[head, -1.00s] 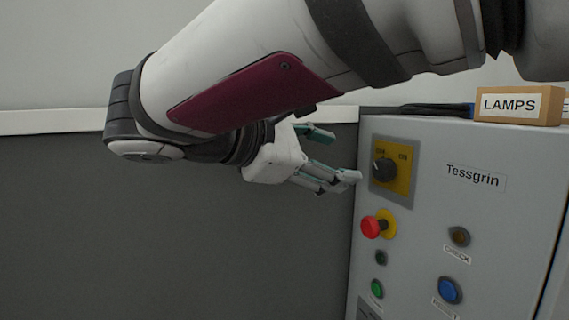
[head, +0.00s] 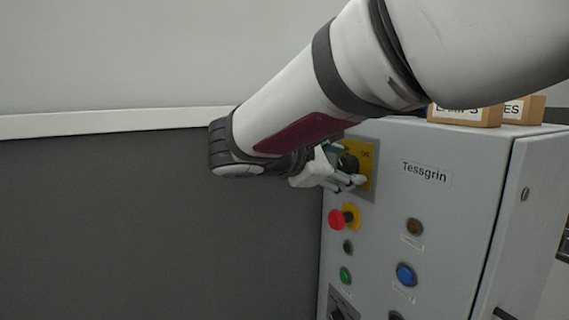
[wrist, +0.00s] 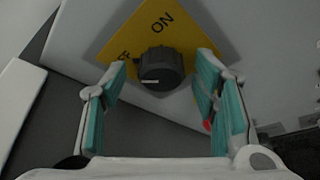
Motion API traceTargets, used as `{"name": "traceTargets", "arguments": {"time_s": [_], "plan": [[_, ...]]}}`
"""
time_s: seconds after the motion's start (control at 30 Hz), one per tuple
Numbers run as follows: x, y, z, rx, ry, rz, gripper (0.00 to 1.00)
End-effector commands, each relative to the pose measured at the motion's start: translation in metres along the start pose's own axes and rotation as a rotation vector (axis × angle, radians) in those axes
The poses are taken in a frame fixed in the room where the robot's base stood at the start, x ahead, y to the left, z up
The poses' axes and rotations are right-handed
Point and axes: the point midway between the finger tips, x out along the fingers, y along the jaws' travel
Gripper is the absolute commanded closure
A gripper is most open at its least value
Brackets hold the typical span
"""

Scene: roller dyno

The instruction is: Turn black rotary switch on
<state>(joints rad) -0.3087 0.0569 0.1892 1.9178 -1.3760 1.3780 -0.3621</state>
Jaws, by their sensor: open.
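The black rotary switch (wrist: 161,69) sits on a yellow plate (wrist: 190,28) marked ON, with a partly hidden second label at its left in the wrist view. A pale line on the knob's front lies roughly level in that view. My gripper (wrist: 165,88) is open, with a teal-padded finger on either side of the knob and gaps between them and it. In the head view the knob (head: 347,164) is partly behind my gripper (head: 345,168), which is at the yellow plate on the grey cabinet (head: 455,215).
Below the switch are a red mushroom button (head: 337,219) on a yellow base, a green button (head: 345,275), a blue button (head: 405,274) and an amber lamp (head: 414,227). Labelled boxes (head: 465,115) stand on the cabinet top. The left side is a plain dark wall panel.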

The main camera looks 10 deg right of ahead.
Motion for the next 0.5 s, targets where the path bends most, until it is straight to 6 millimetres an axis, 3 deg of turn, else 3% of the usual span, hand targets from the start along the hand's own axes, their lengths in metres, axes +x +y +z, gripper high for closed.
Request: {"name": "traceTargets", "arguments": {"time_s": [0.13, 0.33, 0.5], "plan": [[-0.0001, -0.0001, -0.0001, 0.000, 0.000, 0.000, 0.45], [-0.0003, 0.0001, -0.0001, 0.000, 0.000, 0.000, 0.91], [-0.0005, 0.0007, 0.0000, 0.003, 0.000, 0.002, 0.94]]}}
